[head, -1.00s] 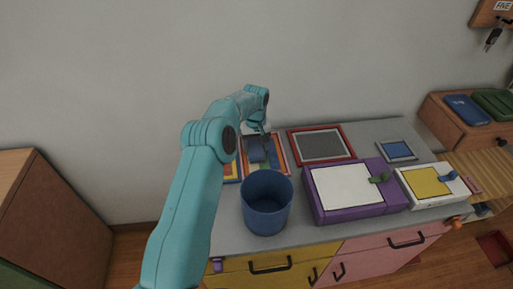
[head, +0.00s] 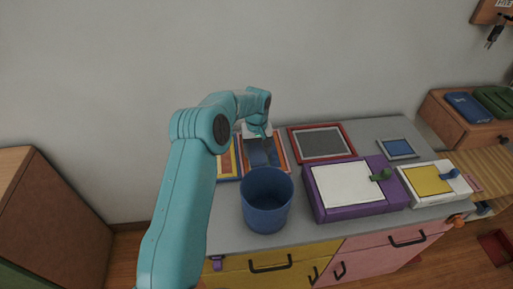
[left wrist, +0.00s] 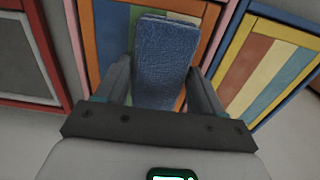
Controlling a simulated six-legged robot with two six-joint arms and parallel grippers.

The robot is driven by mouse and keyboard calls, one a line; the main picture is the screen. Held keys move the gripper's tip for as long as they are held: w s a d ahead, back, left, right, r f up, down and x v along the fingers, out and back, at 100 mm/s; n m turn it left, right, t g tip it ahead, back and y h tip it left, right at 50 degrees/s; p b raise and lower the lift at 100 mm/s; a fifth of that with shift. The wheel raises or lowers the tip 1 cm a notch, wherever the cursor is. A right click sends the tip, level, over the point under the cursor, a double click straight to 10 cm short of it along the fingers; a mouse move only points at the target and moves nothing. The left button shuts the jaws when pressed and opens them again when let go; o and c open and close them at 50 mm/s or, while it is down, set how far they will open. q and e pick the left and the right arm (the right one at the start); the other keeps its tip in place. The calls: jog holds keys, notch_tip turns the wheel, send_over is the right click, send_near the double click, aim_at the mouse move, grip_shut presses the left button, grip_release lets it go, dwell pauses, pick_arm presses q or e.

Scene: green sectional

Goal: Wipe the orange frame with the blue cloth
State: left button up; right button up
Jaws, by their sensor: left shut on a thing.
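The blue cloth (head: 262,154) is a folded pad, held over the striped panel of the orange frame (head: 283,153). My left gripper (head: 264,138) is shut on the cloth, which also shows between the fingers in the left wrist view (left wrist: 165,60). In that view the orange frame (left wrist: 89,40) has its left side bare and coloured stripes inside. The cloth hides the middle of the panel. I cannot tell for sure whether the cloth touches the surface. My right gripper is not in view.
A blue bin (head: 266,205) stands just in front of the orange frame. A red frame (head: 350,139) lies to its right, and a blue-edged striped frame (head: 229,160) to its left. A purple box (head: 390,202) and a white box (head: 440,197) sit farther right. The wall is behind.

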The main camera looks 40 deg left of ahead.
aim_at(255, 144)
pick_arm(q)
jog(key=shift+w+a+f+p, duration=0.1)
jog(key=shift+w+a+p, duration=0.2)
jog(key=shift+w+a, duration=0.45)
jog(key=shift+w+a+p, duration=0.3)
jog(key=shift+w+a, duration=0.2)
jog(key=shift+a, duration=0.35)
jog(key=shift+s+d, duration=0.3)
jog(key=shift+d, duration=0.05)
jog(key=shift+s+d+b, duration=0.35)
jog(key=shift+s+d, duration=0.05)
jog(key=shift+d, duration=0.15)
jog(key=shift+w+r+p, duration=0.1)
jog(key=shift+r+p, duration=0.3)
jog(key=shift+r, duration=0.25)
notch_tip(255, 144, up, 8)
jog(key=p, duration=0.4)
jog(key=shift+p, duration=0.4)
